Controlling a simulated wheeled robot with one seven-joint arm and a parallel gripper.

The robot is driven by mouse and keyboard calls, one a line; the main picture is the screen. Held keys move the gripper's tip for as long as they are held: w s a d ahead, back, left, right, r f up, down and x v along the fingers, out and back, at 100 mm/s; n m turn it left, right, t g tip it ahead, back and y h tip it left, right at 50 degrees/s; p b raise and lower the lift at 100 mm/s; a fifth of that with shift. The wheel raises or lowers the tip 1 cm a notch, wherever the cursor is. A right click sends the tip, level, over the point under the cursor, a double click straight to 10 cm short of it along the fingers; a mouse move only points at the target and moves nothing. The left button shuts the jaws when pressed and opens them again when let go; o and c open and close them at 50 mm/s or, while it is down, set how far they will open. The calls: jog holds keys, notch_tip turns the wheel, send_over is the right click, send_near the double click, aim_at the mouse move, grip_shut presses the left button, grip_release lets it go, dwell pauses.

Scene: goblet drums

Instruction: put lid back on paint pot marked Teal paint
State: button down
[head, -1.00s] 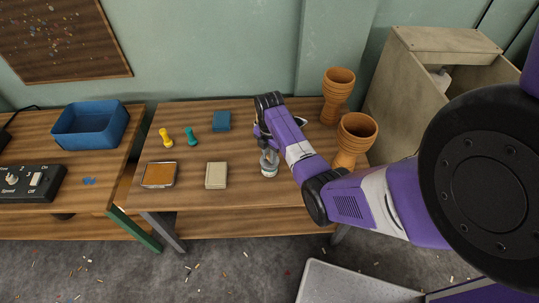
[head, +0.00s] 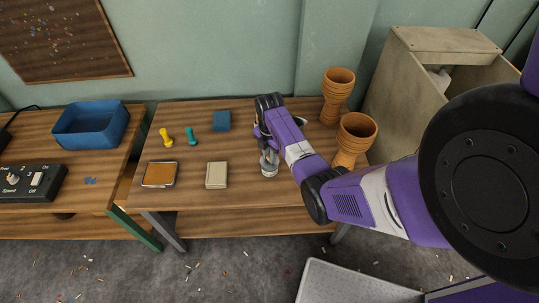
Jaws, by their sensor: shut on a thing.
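My gripper (head: 268,157) points down over the front middle of the wooden table, shut on a small pale round thing (head: 269,172). I cannot tell whether this is the lid or a pot, or whether it touches the table. Behind my arm, a round thing with a pale rim (head: 301,121) shows only in part; it may be a paint pot. No Teal paint label can be read in this view.
On the table (head: 228,200) are a cream block (head: 216,175), a tray with an orange-brown face (head: 159,174), a yellow peg-like piece (head: 166,138), a teal one (head: 191,136) and a blue block (head: 222,121). Terracotta goblet drums (head: 355,138) stand at the right. A blue bin (head: 90,125) is left.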

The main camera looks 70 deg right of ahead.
jog(key=c, duration=1.2)
grip_release()
jog(key=shift+o, duration=0.2)
jog(key=o, duration=0.5)
jog(key=shift+r, duration=0.1)
jog(key=shift+r+p, duration=2.4)
jog(key=shift+r, duration=1)
